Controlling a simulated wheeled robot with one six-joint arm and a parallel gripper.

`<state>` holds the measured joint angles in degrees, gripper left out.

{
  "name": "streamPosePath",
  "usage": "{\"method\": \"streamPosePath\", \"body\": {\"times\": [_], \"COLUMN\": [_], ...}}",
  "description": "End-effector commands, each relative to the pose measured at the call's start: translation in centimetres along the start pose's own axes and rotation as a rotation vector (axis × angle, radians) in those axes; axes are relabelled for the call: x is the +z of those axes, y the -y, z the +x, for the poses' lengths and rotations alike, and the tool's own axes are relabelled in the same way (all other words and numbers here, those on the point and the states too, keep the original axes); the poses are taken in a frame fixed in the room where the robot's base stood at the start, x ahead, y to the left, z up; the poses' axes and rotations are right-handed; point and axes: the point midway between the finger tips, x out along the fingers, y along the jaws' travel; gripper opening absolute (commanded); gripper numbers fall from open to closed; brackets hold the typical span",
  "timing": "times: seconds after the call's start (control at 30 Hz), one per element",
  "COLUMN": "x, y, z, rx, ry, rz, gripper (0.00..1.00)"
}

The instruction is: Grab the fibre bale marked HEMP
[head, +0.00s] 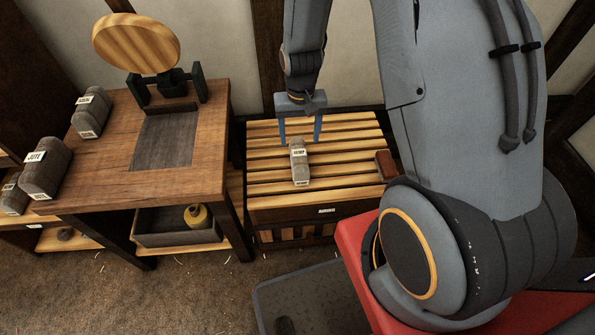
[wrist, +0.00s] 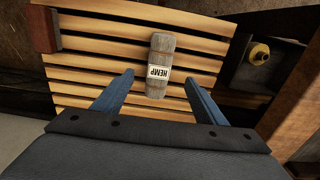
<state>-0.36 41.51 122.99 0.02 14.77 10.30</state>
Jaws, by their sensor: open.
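The fibre bale marked HEMP (head: 300,172) is a small grey block with a white label, lying on the slatted wooden top of a low crate (head: 350,151). In the wrist view the HEMP bale (wrist: 161,52) lies ahead of my fingertips, roughly midway between their lines, with its label readable but upside down. My gripper (head: 300,141) has two blue fingers, open and empty, above the slats and around the bale's far end in the head view. In the wrist view my gripper (wrist: 159,74) shows its fingers spread wider than the bale. I cannot tell their exact height above it.
A reddish-brown block (head: 386,165) lies on the slats at the right. A wooden workbench (head: 205,150) stands to the left, bearing a bale marked JUTE (head: 45,170) and another bale (head: 91,112). A yellow round object (head: 196,216) sits in a tray below the bench.

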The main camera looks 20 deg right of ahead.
Motion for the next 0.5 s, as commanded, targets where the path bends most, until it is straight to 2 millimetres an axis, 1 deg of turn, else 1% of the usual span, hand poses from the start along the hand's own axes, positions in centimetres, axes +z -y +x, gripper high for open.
{"method": "streamPosePath", "body": {"times": [0.03,0.1,0.2,0.5], "x": [-0.6,-0.9,-1.2,-1.2], "y": [0.1,0.2,0.3,0.2], "z": [2.5,4.2,5.7,8.5], "rx": [0.001,0.002,0.002,0.003], "ry": [0.006,0.009,0.012,0.014], "rz": [0.006,0.014,0.020,0.023], "gripper": [0.66,0.66,0.66,0.66]}}
